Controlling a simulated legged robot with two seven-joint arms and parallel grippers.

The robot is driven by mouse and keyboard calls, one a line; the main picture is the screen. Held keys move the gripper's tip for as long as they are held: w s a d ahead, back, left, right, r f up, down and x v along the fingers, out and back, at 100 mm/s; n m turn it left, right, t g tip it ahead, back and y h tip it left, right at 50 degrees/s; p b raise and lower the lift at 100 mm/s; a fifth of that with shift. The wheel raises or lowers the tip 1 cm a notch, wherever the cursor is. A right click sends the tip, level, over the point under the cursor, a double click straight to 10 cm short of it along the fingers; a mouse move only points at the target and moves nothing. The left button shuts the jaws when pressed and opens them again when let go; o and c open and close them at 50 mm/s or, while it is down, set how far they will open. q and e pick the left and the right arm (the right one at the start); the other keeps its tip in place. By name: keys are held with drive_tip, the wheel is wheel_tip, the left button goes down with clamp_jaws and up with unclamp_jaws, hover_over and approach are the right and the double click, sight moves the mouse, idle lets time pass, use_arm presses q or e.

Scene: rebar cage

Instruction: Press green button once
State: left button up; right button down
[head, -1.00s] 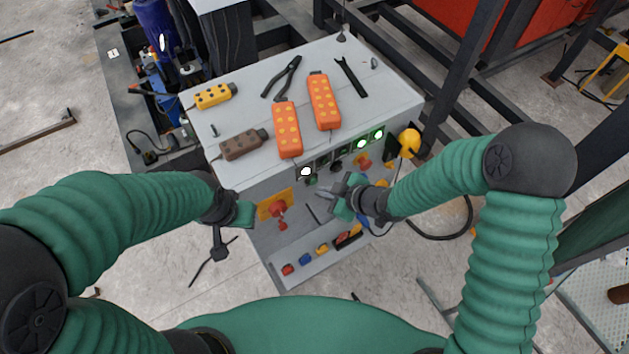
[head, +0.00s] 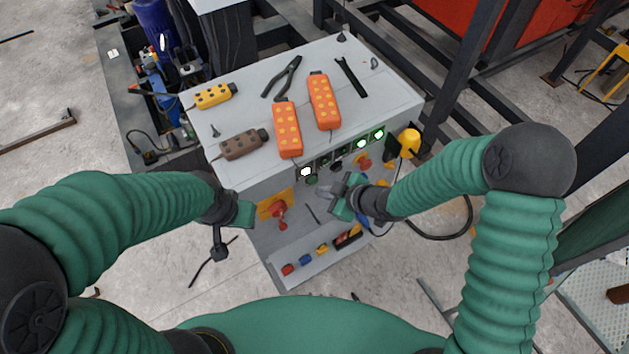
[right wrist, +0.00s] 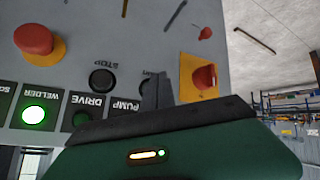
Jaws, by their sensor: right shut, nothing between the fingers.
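A grey control cabinet (head: 262,182) stands ahead with a row of buttons along the top of its front panel. In the right wrist view the panel appears upside down. A lit green button (right wrist: 33,115) sits by the WELDER label, and a dark green button (right wrist: 80,119) by DRIVE, partly hidden by my gripper. A black button (right wrist: 102,80) is by STOP. My right gripper (head: 334,190) is shut and empty, in front of the panel below the button row; its fingers (right wrist: 157,90) partly cover another dark button. My left gripper (head: 240,214) hangs left of the cabinet, its jaws unclear.
Orange pendants (head: 287,130) (head: 324,101), a brown pendant (head: 240,145), a yellow pendant (head: 213,96) and pliers (head: 284,75) lie on top. A yellow lamp (head: 409,141) is at the right corner.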

drive_tip(key=shift+w+a, duration=0.2)
drive_tip(key=shift+w, duration=0.05)
drive_tip(key=shift+w+a+r, duration=0.1)
drive_tip(key=shift+w+a, duration=0.4)
drive_tip(key=shift+w, duration=0.2)
idle(1.3)
drive_tip(key=shift+s+d, duration=0.65)
drive_tip(key=shift+s, duration=0.35)
drive_tip(key=s+d, duration=0.1)
drive_tip(key=s, duration=0.1)
drive_tip(key=s+d, duration=0.2)
idle(0.4)
